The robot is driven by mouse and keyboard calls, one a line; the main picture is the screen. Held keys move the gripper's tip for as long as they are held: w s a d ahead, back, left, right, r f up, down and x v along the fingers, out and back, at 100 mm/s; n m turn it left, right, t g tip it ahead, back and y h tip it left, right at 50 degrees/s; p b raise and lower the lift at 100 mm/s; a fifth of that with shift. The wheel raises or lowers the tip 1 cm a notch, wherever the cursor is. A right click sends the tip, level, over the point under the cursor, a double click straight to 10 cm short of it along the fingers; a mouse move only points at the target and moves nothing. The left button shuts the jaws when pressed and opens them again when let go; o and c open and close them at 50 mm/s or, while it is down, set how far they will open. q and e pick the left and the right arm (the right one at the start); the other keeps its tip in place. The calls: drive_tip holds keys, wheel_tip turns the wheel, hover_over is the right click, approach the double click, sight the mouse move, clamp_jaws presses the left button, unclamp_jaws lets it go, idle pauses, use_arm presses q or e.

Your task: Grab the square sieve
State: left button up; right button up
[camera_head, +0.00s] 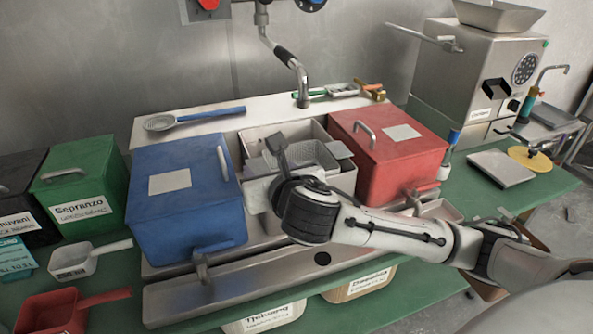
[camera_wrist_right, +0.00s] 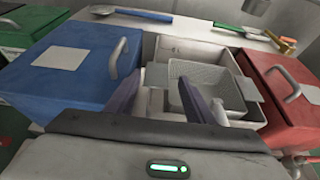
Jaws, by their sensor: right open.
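The square sieve (camera_head: 318,153) is a grey mesh basket with a flat tab on each side. It sits in the white bin (camera_head: 346,181) between the blue box and the red box. In the right wrist view the sieve (camera_wrist_right: 212,92) lies just beyond the fingers, and its left tab (camera_wrist_right: 157,76) shows between them. My right gripper (camera_head: 275,152) is open and empty, over the left part of the bin. Its right finger overlaps the sieve's left front edge in the right wrist view; I cannot tell if they touch. My left gripper is out of view.
A blue lidded box (camera_head: 190,215) stands close on the left, and a red lidded box (camera_head: 385,150) on the right. A blue-handled round strainer (camera_head: 195,117) lies on the ledge behind. A faucet (camera_head: 298,80) hangs above the bin's back.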

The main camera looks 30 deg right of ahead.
sight(258, 165)
drive_tip(key=shift+a+f+x, duration=0.1)
drive_tip(key=shift+f+x, duration=0.05)
drive_tip(key=shift+x, duration=1.6)
drive_tip(key=shift+a+f+x, duration=0.1)
drive_tip(key=shift+f+x, duration=0.1)
drive_tip(key=shift+x, duration=1.5)
drive_tip(key=shift+s+r, duration=0.1)
drive_tip(key=shift+r, duration=0.05)
drive_tip(key=c, duration=1)
